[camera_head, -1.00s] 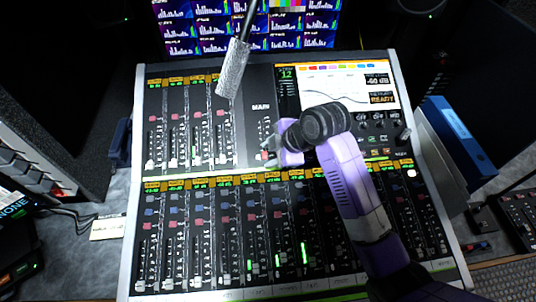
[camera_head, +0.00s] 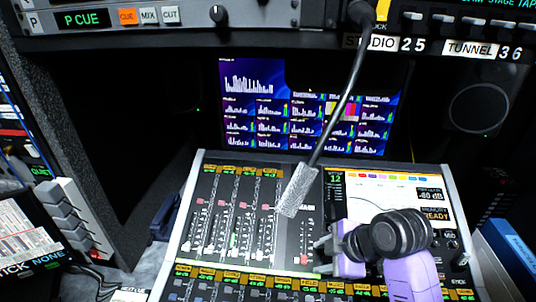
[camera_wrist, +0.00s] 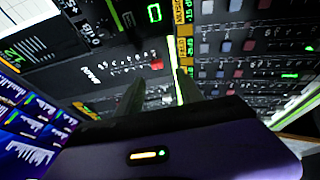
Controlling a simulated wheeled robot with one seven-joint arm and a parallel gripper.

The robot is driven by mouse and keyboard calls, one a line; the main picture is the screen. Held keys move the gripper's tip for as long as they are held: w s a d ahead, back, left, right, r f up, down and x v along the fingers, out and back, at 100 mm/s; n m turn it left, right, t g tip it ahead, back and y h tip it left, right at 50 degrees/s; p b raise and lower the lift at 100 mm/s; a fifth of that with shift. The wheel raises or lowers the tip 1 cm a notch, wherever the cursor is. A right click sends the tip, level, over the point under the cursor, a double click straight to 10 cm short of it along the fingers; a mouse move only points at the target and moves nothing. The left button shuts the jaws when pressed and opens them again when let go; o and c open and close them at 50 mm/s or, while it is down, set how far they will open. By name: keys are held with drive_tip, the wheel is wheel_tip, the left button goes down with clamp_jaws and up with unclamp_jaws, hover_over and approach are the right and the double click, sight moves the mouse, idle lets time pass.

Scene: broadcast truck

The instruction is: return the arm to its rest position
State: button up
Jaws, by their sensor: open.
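My purple and black arm reaches up from the bottom right of the head view, over the mixing console (camera_head: 222,268). My gripper (camera_head: 322,243) is at the arm's far end, above the console's main section beside its screen. In the wrist view, the two dark fingers of my gripper (camera_wrist: 158,95) stand apart with nothing between them. The console's faders and a red button show beyond the fingertips. The lower part of my arm is cut off by the head view's bottom edge.
A gooseneck microphone (camera_head: 297,190) hangs over the console, close to my gripper. A monitor (camera_head: 262,128) stands behind the console. A rack panel (camera_head: 180,16) crosses the top. A blue box (camera_head: 509,246) stands at the right, and paper sheets (camera_head: 20,238) lie at the left.

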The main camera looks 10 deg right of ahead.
drive_tip(key=w+d+r+m+t, duration=0.2)
drive_tip(key=w+r+m+t, duration=0.4)
drive_tip(key=w+r, duration=0.1)
drive_tip(key=s+a+f+m+t+h, duration=0.1)
drive_tip(key=s+m, duration=0.3)
drive_tip(key=s, duration=1.7)
drive_tip(key=s+a+f+m+t+h, duration=0.2)
drive_tip(key=s+m, duration=0.3)
drive_tip(key=s, duration=1.6)
drive_tip(key=shift+s+a, duration=0.15)
drive_tip(key=shift+s, duration=0.2)
